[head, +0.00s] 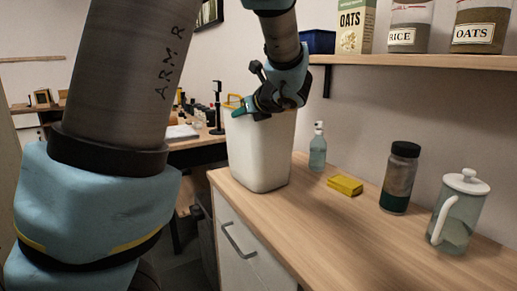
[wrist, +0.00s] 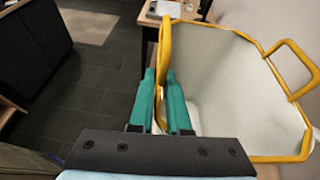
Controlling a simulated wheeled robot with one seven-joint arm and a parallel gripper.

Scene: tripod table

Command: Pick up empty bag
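The bag (head: 262,150) is a tall white, bin-like container with a yellow rim and yellow handles. It stands upright at the left end of the wooden counter. In the wrist view, its pale inside (wrist: 230,90) looks empty. My gripper (head: 236,108) is at the top left of the bag. In the wrist view, the green fingers of my gripper (wrist: 161,76) are close together on either side of the yellow rim, one inside and one outside. They look closed on it. The bag's lower part is hidden in the wrist view.
On the counter (head: 310,225) stand a spray bottle (head: 318,152), a yellow sponge (head: 345,185), a dark-lidded jar (head: 399,180) and a glass pitcher (head: 460,212). A shelf (head: 430,60) with food containers is above. A desk (head: 200,140) stands behind the bag.

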